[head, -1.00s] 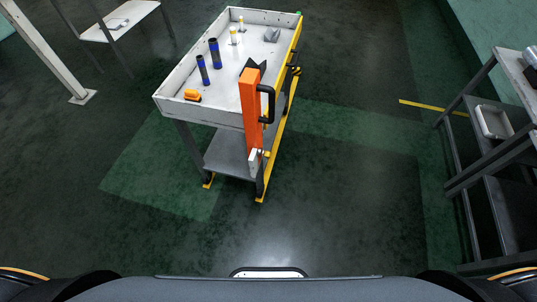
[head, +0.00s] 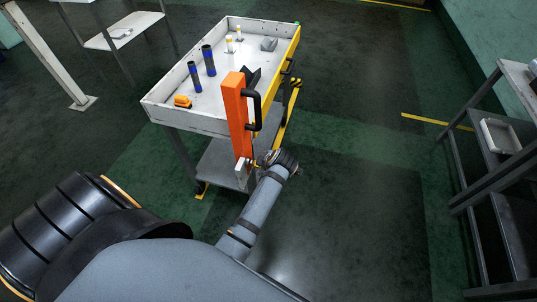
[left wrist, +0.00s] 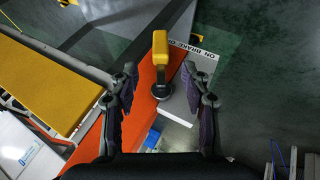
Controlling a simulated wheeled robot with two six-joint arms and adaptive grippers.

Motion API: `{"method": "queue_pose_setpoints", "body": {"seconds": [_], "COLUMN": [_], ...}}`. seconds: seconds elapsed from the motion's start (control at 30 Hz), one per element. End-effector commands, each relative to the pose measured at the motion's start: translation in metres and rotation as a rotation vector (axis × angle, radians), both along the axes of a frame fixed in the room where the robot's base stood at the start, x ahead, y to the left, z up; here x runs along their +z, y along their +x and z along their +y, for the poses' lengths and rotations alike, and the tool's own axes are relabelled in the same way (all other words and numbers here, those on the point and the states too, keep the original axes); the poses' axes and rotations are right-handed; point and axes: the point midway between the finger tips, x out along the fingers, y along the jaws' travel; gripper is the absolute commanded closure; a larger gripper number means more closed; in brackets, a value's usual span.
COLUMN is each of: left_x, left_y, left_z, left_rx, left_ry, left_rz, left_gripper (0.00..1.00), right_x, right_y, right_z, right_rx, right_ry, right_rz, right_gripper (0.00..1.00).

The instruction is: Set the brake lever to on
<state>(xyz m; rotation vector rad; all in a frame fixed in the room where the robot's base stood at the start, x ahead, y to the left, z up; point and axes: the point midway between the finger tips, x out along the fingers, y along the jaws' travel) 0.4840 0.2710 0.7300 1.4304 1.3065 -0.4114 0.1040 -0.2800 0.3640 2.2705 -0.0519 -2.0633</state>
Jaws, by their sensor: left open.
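The brake lever (left wrist: 160,50) has a yellow grip and a dark round pivot, and shows in the left wrist view. It is mounted by a white plate (left wrist: 196,92) lettered "ON BRAKE", with the rest of the lettering cut off or unclear, beside an orange post (left wrist: 143,108). My left gripper (left wrist: 160,75) is open, with one finger on each side of the lever; I see no clear contact. In the head view my left gripper (head: 270,161) is at the low end of the orange post (head: 236,110), its fingers hard to make out. My right gripper is not in view.
The white-topped cart (head: 160,115) carries dark blue-banded cylinders (head: 208,60), an orange item (head: 182,101) and small yellow-topped pieces (head: 239,33). A black handle (head: 255,108) sticks out from the post. A grey shelf rack (head: 478,165) stands at right, with open floor between.

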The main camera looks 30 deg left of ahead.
Motion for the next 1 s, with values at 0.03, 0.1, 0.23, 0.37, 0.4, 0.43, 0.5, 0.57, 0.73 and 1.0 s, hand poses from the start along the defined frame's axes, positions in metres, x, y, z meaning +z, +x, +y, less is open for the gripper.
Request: {"method": "queue_pose_setpoints", "body": {"seconds": [0.03, 0.1, 0.23, 0.37, 0.4, 0.43, 0.5, 0.57, 0.73, 1.0], "left_x": [-0.006, -0.016, -0.041, -0.063, -0.068, -0.071, -0.078, -0.082, -0.087, -0.085], "left_y": [0.001, 0.004, 0.012, 0.021, 0.024, 0.025, 0.028, 0.031, 0.034, 0.034], "left_z": [0.002, 0.006, 0.018, 0.030, 0.034, 0.036, 0.041, 0.044, 0.049, 0.049], "left_rx": [-0.001, -0.003, -0.003, -0.005, -0.005, -0.004, -0.004, -0.005, -0.005, -0.005], "left_ry": [0.001, 0.003, 0.004, 0.002, 0.004, 0.002, 0.002, 0.001, 0.001, 0.000], "left_rz": [0.000, 0.000, 0.001, 0.001, 0.000, 0.000, 0.002, 0.001, 0.002, 0.002], "left_gripper": [0.53, 0.53, 0.53, 0.53, 0.53, 0.53, 0.53, 0.53, 0.53, 0.54], "right_x": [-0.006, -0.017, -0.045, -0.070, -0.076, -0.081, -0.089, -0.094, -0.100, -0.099], "right_y": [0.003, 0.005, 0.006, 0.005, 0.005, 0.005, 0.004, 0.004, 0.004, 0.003], "right_z": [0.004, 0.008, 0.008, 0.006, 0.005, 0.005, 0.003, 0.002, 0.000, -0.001], "right_rx": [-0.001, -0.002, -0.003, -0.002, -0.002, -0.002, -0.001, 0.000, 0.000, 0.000], "right_ry": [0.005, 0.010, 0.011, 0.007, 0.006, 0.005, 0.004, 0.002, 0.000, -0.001], "right_rz": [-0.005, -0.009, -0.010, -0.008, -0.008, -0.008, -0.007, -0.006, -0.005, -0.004], "right_gripper": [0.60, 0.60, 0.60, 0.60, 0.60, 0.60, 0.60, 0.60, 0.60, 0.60]}}
